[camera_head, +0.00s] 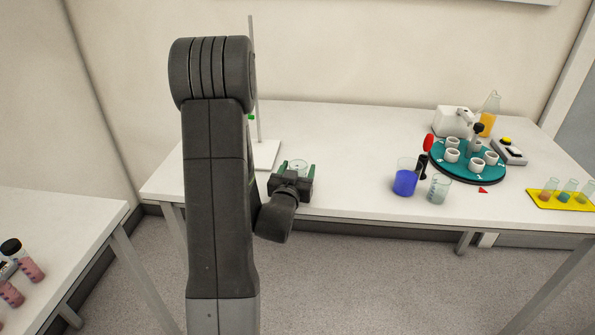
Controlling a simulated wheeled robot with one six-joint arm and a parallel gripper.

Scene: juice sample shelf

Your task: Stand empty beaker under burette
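A clear, empty-looking beaker (298,165) shows at the front right of the burette stand's white base (267,153). My gripper (296,174) is at this beaker, with its green-tipped fingers on either side of the glass. The gripper body hides the beaker's lower part, so I cannot tell whether the fingers press on it or whether it touches the table. The stand's thin rod (256,75) rises behind my arm. A small green part (251,117) shows beside the rod; the burette is otherwise hidden by my arm.
On the table (350,150), to the right, stand a beaker of blue liquid (404,182), a clear beaker (438,188), a teal carousel (483,173) with white cups, a flask of orange liquid (488,118) and a yellow rack (560,201). The table's middle is clear.

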